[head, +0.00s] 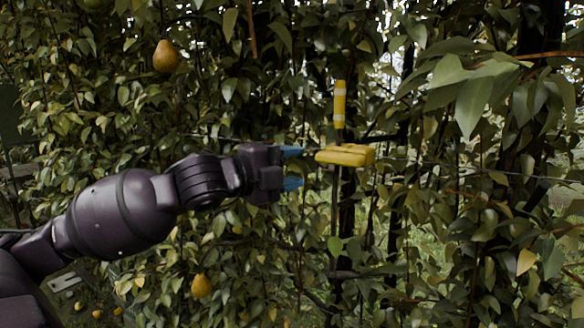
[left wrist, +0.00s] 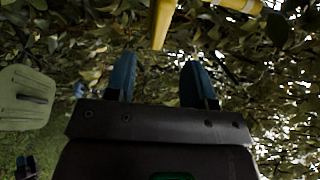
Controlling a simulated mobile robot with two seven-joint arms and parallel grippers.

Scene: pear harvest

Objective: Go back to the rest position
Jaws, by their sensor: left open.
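My left gripper (head: 296,167) reaches in from the left, with its blue fingers apart and nothing between them. It points right, at a yellow block-like piece (head: 345,155) on a thin upright post. In the head view a small gap shows between the fingertips and this piece. In the left wrist view the open fingers (left wrist: 160,82) stand apart, and a yellow part (left wrist: 163,22) shows beyond them at the top.
A yellow and white banded stake (head: 339,104) rises above the yellow piece. Dense leaves surround the arm, with a pear (head: 165,56) at upper left and another pear (head: 202,286) below. A thin wire crosses behind. A pale green panel (left wrist: 22,98) shows in the left wrist view.

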